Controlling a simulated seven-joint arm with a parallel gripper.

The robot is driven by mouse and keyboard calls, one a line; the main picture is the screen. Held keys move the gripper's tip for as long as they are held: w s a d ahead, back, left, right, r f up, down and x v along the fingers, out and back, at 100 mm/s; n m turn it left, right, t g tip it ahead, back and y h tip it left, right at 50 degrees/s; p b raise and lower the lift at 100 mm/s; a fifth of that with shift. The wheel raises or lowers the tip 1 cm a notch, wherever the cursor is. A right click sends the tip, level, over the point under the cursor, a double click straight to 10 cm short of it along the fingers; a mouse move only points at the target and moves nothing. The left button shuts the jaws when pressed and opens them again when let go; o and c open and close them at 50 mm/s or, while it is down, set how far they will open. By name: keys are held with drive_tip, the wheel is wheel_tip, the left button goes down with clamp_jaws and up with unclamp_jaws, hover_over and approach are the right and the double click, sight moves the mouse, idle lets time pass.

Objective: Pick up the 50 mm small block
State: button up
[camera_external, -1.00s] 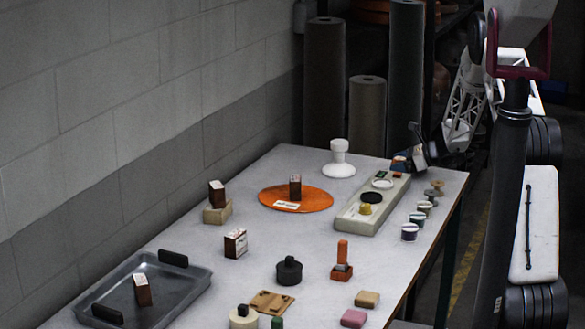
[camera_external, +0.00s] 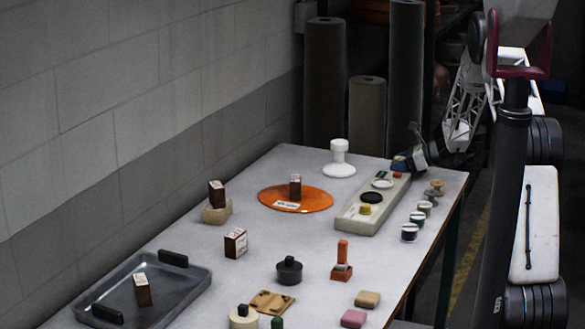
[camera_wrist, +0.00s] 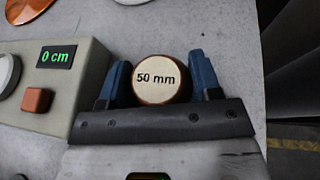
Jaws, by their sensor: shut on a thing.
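The 50 mm small block (camera_wrist: 160,80) has a round cream face marked "50 mm" and a brown side. In the wrist view it sits between the two blue fingers of my gripper (camera_wrist: 160,82), which is shut on it. Its lower part is hidden behind the gripper's dark front bar. In the external view my gripper (camera_external: 408,162) is at the far right end of the table, by the end of a long beige box. The block cannot be made out there.
The beige box (camera_wrist: 84,88) is close to my gripper's left, with a "0 cm" display (camera_wrist: 57,56) and a red button (camera_wrist: 37,100). Small round pots (camera_external: 410,232) line the table's right edge. An orange disc (camera_external: 318,200) and a white stand (camera_external: 339,168) are farther left.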

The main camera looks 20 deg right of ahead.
sight(398, 158)
drive_tip(key=shift+r, duration=5)
drive_tip(key=shift+a, duration=0.1)
